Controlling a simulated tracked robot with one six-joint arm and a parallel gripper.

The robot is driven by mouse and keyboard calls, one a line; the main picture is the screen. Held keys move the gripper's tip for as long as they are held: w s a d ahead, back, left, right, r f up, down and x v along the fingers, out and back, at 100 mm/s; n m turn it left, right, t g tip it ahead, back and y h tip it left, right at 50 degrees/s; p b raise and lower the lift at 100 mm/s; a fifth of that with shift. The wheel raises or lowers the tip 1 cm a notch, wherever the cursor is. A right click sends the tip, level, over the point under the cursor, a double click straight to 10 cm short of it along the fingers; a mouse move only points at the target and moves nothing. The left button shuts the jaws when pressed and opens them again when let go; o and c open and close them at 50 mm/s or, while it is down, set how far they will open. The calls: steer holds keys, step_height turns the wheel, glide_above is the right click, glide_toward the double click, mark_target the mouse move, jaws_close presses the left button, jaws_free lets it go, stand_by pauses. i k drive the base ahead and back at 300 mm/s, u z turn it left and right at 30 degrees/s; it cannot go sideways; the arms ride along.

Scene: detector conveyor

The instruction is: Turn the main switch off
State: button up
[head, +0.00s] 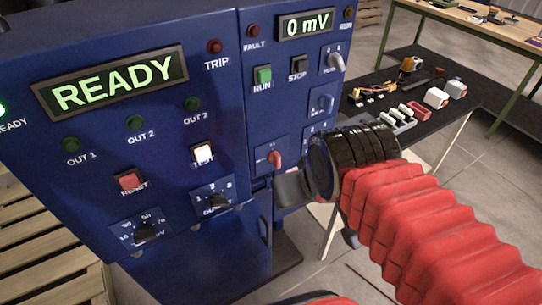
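The blue control cabinet (95,35) carries several switches. A small red rotary handle (275,159) sits low on its right section, on a plate too blurred to read; I cannot be sure it is the main switch. It stands roughly upright. The READY display (112,83) is lit green and the other display (305,25) reads 0 mV. My gripper (293,190) shows as a grey finger just below and right of the red handle, apart from it in the picture. My wrist hides the rest.
A green RUN button (263,77), a black STOP button (299,67) and a red RESET button (131,181) are on the panel. A dark table (455,112) with small parts stands behind on the right. Wooden slats (45,250) lie at the left.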

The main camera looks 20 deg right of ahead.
mark_target(274, 157)
steer(key=u, duration=0.45)
steer(key=k, duration=0.65)
steer(key=u, duration=1.05)
steer(key=k, duration=0.75)
steer(key=u, duration=0.4)
steer(key=i, duration=0.85)
steer(key=z, duration=0.35)
